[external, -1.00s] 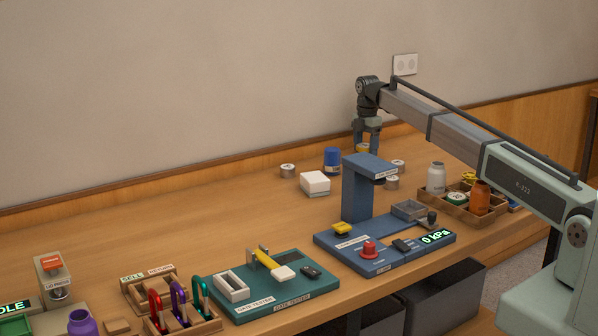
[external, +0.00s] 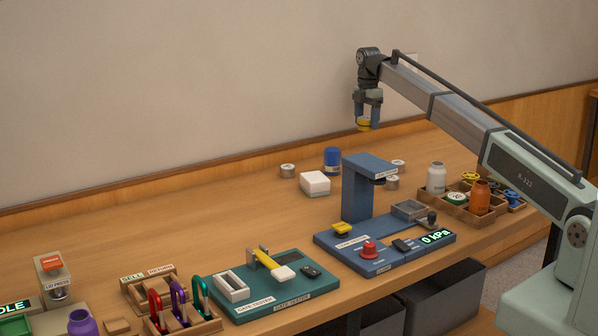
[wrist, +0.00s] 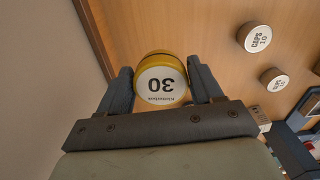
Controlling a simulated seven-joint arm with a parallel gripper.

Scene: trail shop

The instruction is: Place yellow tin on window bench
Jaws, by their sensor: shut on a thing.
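The yellow tin (external: 363,125) is held in my gripper (external: 368,120), up in the air above the back of the bench. In the wrist view the tin (wrist: 161,80) has a white lid printed with 30, and it sits between the two blue fingers of my gripper (wrist: 163,88). My gripper is shut on its sides. A wooden bench (external: 240,218) runs along the wall below. No window shows in these frames, so I cannot tell which surface is the window bench.
A blue press stand (external: 357,192) rises in front of my gripper. A blue jar (external: 332,160), a white box (external: 315,183) and small tins (external: 288,171) stand nearby. A wooden tray (external: 458,211) with bottles is at the right. The bench's back left is clear.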

